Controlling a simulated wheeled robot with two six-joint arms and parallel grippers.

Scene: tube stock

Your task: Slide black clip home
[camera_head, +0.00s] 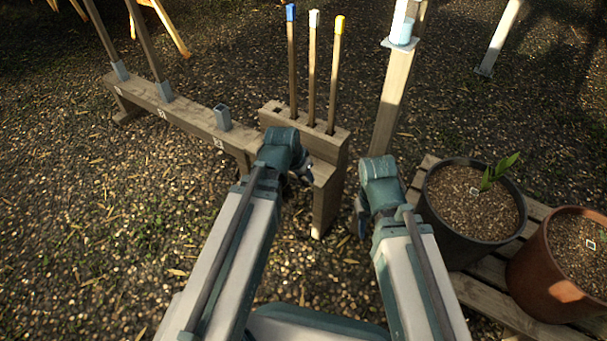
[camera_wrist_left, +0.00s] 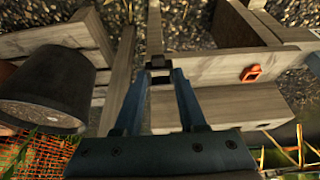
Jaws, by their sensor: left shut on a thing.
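In the left wrist view, a small black clip (camera_wrist_left: 160,63) sits between the fingertips of my left gripper (camera_wrist_left: 161,72), which is shut on it. The clip is at the near end of a pale wooden strip (camera_wrist_left: 155,28); whether it is around the strip or only against it cannot be told. In the head view my left gripper (camera_head: 306,174) is mostly hidden by its own wrist, beside the wooden bench (camera_head: 328,190), and the clip is hidden. My right gripper (camera_head: 359,216) hangs right of the bench, mostly hidden by its wrist.
Stakes with blue (camera_head: 291,13), white (camera_head: 314,18) and yellow (camera_head: 339,25) tips stand in a wooden block. A rail holds an empty grey socket (camera_head: 222,118). An orange clip (camera_wrist_left: 250,73) lies on wood. Black (camera_head: 447,215) and terracotta (camera_head: 540,270) pots stand right.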

